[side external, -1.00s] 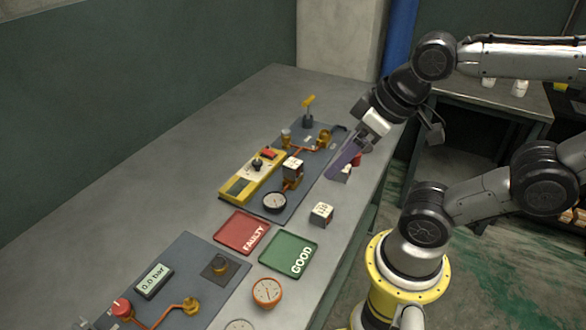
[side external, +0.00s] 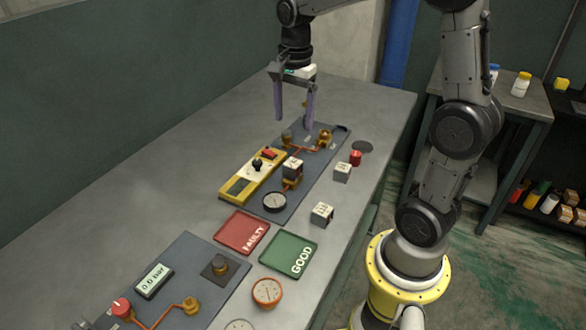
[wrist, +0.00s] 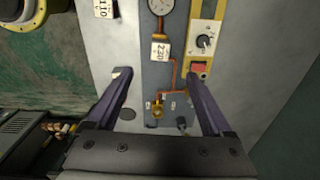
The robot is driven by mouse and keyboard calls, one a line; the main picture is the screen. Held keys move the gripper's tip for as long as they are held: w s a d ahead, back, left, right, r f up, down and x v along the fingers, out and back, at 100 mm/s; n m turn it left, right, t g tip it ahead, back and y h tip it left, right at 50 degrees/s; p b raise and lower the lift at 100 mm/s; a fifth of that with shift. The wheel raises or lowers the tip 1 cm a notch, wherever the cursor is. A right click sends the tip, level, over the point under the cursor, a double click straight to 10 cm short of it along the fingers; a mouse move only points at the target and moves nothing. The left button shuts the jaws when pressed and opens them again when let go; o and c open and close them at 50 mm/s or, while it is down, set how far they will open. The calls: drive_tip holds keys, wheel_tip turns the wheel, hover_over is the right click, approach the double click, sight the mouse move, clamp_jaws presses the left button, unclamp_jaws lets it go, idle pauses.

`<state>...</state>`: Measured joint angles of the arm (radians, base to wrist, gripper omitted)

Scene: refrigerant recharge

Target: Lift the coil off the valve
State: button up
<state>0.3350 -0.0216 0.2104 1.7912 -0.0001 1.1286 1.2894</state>
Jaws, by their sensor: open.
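The coil (side external: 292,169) is a small white-topped block with dark printing. It sits upright on the brass valve (side external: 291,183) on the dark panel (side external: 262,213). In the wrist view the coil (wrist: 160,51) reads "230" and lies beyond my fingertips, roughly between their lines. My gripper (side external: 295,118) is open and empty, fingers pointing down, above the far part of the panel and apart from the coil. Its two purple fingers also show in the wrist view (wrist: 157,73).
A yellow device (side external: 252,177) and a gauge (side external: 274,202) flank the valve. Loose blocks (side external: 342,173) and (side external: 321,214) stand on the bench to the right. A red tray (side external: 242,231) and a green tray (side external: 289,252) lie nearer.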

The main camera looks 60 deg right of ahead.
drive_tip(key=d+f, duration=0.1)
drive_tip(key=f, duration=0.1)
hover_over(293, 162)
drive_tip(key=f, duration=0.5)
drive_tip(key=s+f, duration=0.1)
drive_tip(key=f, duration=0.1)
drive_tip(key=shift+f, duration=0.25)
drive_tip(key=shift+w+a+f, duration=0.1)
drive_tip(key=shift+w+f, duration=0.15)
drive_tip(key=shift+f, duration=1.15)
drive_tip(key=shift+w+f, duration=0.2)
drive_tip(key=shift+f, duration=1.2)
drive_tip(key=c, duration=1.3)
drive_tip(key=shift+r, duration=0.1)
clamp_jaws()
